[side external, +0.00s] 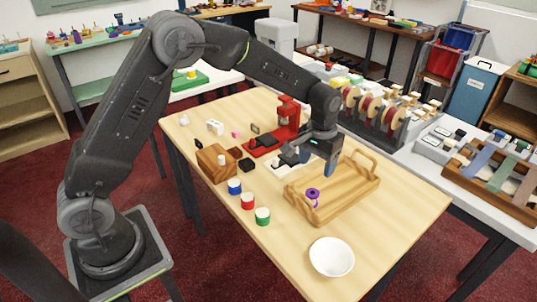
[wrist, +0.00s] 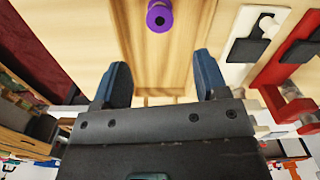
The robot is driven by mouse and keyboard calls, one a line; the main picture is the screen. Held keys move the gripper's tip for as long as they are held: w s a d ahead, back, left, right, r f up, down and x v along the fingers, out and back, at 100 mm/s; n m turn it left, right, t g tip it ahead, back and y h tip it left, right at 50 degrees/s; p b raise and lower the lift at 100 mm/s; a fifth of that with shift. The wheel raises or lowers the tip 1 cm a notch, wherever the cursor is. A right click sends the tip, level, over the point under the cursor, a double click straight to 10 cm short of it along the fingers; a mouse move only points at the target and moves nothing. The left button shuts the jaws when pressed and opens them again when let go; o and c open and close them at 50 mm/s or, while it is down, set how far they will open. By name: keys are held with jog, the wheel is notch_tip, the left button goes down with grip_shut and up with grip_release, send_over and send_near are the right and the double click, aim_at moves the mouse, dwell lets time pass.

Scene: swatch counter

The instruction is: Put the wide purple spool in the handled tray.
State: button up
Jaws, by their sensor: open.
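The purple spool (side external: 313,194) stands in the handled tray (side external: 358,199), on its floor toward the near-left side. It appears upright, with a dark hole in its end; it also shows at the top of the wrist view (wrist: 160,17). The tray is light wood with raised handles, and its floor and walls fill the middle of the wrist view (wrist: 160,52). My gripper (side external: 320,167) is over the far-left part of the tray, apart from the spool. Its two blue fingers are spread with nothing between them in the wrist view (wrist: 161,80).
A white bowl (side external: 332,257) sits near the front edge. A wooden block (side external: 216,163) and a red device (side external: 290,108) are behind. The table's right corner is clear.

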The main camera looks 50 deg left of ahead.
jog(key=s+a+r+m+t, duration=0.1)
jog(key=s+a+r+t, duration=0.25)
jog(key=s+r, duration=1.45)
jog(key=s+f+t, duration=0.2)
jog(key=s, duration=0.8)
jog(key=shift+s+a+m, duration=0.2)
jog(key=shift+a+m, duration=0.1)
jog(key=shift+m, duration=0.1)
